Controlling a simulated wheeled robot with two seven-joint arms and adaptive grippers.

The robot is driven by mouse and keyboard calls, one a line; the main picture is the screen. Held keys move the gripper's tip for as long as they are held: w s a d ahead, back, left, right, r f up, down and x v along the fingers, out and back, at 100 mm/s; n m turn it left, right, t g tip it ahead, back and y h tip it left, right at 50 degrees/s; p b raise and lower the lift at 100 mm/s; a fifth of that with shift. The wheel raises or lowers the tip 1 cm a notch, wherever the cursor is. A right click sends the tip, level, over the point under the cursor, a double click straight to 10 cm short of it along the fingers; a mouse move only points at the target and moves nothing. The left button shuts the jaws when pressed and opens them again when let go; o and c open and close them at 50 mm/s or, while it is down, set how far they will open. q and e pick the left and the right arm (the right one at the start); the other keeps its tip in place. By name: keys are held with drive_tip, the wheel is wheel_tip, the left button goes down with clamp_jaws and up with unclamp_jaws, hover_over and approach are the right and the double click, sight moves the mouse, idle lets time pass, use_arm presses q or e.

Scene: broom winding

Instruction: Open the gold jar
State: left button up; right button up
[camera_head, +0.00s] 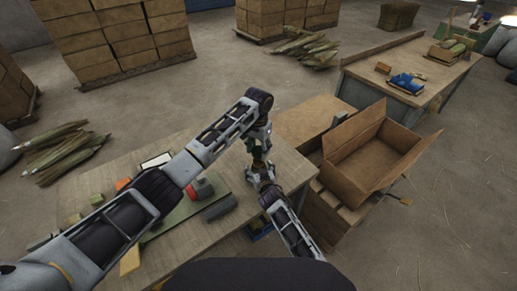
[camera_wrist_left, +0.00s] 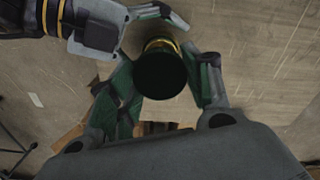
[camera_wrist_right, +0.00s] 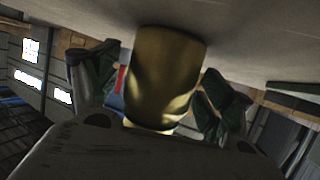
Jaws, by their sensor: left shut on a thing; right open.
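The gold jar (camera_wrist_right: 160,75) fills the middle of the right wrist view, between the fingers of my right gripper (camera_wrist_right: 161,82), which is open around it. In the left wrist view, a dark round end that looks like the jar's lid (camera_wrist_left: 160,72) faces the camera, with a gold band (camera_wrist_left: 160,43) behind it. My left gripper (camera_wrist_left: 165,78) is shut on this dark end. In the head view my left gripper (camera_head: 259,157) and right gripper (camera_head: 262,176) meet above the table, left one farther; the jar is mostly hidden there.
The wooden table (camera_head: 160,258) holds blocks, a red item (camera_head: 201,188) and a dark grey roll (camera_head: 220,208) left of the grippers. An open cardboard box (camera_head: 368,150) stands right. A second table (camera_head: 425,65) is at the back right.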

drive_tip(key=shift+v, duration=5.9)
drive_tip(key=shift+d+f, duration=0.1)
